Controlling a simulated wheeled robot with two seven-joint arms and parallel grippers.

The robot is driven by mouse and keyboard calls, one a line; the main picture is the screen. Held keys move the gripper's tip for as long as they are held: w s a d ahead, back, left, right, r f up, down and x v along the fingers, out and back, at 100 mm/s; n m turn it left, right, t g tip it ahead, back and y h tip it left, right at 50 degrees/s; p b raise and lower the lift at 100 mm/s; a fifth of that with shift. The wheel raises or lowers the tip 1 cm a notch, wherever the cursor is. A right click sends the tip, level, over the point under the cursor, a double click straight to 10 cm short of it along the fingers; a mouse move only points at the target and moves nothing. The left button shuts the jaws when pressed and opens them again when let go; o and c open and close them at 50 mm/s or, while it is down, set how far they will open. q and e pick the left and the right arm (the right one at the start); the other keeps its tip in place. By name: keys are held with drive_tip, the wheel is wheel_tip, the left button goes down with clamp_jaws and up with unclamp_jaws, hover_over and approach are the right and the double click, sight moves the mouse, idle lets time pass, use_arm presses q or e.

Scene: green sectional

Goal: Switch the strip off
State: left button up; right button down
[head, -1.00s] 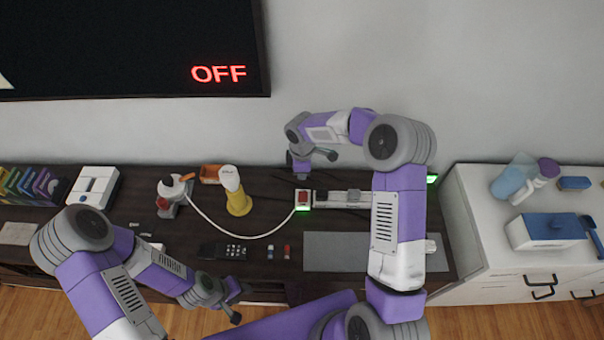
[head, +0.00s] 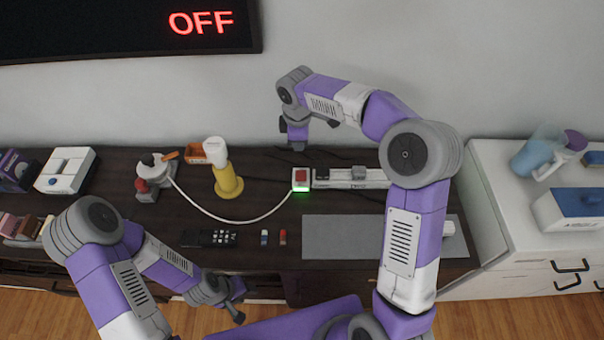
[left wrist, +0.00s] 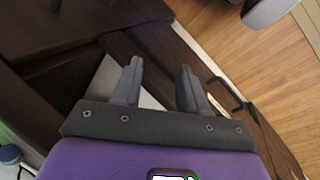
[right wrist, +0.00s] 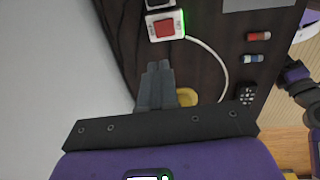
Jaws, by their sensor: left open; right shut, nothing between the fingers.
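The power strip (head: 350,178) lies along the back of the dark cabinet top, with a red switch (head: 301,175) on its left end and a green glow around that end. The red switch also shows near the top of the right wrist view (right wrist: 165,28). My right gripper (head: 297,146) is above the cabinet near the wall, just behind and above the switch end. Its fingers (right wrist: 158,68) are shut and empty, apart from the switch. My left gripper (head: 238,303) hangs low in front of the cabinet edge; its fingers (left wrist: 157,85) are open and empty.
A white cord (head: 235,221) runs from the strip to a white and red device (head: 152,180). A yellow-based bottle (head: 227,182) stands behind the cord. A black remote (head: 210,238), small blocks and a grey mat (head: 340,237) lie in front. A screen (head: 120,30) reads OFF.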

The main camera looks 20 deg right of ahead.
sight(299, 172)
drive_tip(key=shift+r, duration=0.1)
idle(0.3)
drive_tip(key=f+b, duration=0.1)
drive_tip(key=f, duration=0.3)
drive_tip(key=w+f+b, duration=0.1)
drive_tip(key=f+b, duration=0.1)
drive_tip(key=f, duration=0.3)
drive_tip(key=f+b, duration=0.1)
drive_tip(key=f, duration=0.4)
drive_tip(key=shift+w+d+b, duration=0.25)
drive_tip(key=shift+w+b, duration=0.05)
drive_tip(key=shift+b, duration=0.1)
